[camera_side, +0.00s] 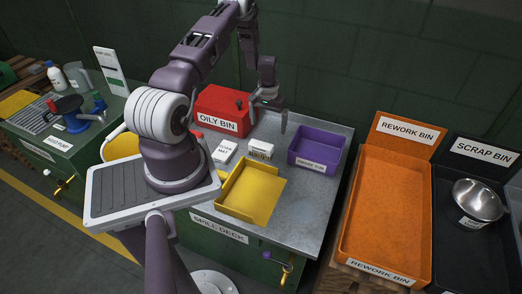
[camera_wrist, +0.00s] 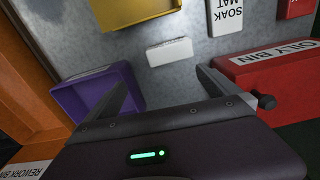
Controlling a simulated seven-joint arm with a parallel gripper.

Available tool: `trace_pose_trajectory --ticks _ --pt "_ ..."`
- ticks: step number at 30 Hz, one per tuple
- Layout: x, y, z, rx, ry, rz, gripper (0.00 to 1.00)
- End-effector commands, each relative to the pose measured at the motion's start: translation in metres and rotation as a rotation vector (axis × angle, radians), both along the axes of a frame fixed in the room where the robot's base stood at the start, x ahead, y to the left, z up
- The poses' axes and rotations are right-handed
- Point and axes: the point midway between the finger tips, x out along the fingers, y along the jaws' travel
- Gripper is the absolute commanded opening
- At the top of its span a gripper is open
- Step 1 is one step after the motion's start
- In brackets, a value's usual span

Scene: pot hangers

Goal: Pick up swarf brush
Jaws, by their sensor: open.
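I cannot make out a thing that is clearly the swarf brush in either view. My gripper (camera_side: 267,121) is open and empty above the spill deck (camera_side: 300,222), between the red oily bin (camera_side: 222,108) and the purple tub (camera_side: 318,150). In the wrist view its two fingers (camera_wrist: 166,82) point toward the deck, spread apart. A small white labelled block (camera_side: 260,149) lies on the deck near them; it also shows just beyond the fingertips in the wrist view (camera_wrist: 169,52). A purple knob and a yellow hanging piece (camera_side: 286,276) are at the deck's front; their details are too small to tell.
A yellow tray (camera_side: 262,198) and a white soak mat box (camera_side: 224,151) sit on the deck. The orange rework bin (camera_side: 385,205) and the black scrap bin (camera_side: 463,255), with a metal bowl (camera_side: 479,199), stand right. A cluttered bench (camera_side: 52,140) stands left.

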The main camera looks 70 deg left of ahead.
Motion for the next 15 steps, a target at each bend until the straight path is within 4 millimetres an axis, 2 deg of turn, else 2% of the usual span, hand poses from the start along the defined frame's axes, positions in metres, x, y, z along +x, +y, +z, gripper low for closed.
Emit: trace_pose_trajectory --ticks 1,3,10,15 --pt "-0.012 0.004 -0.023 -0.013 0.013 0.021 1.00" --pt "-0.022 0.007 -0.043 -0.018 0.021 0.037 1.00" --pt "-0.026 0.009 -0.077 -0.021 0.025 0.044 1.00" --pt "-0.025 0.012 -0.110 -0.022 0.026 0.042 1.00"
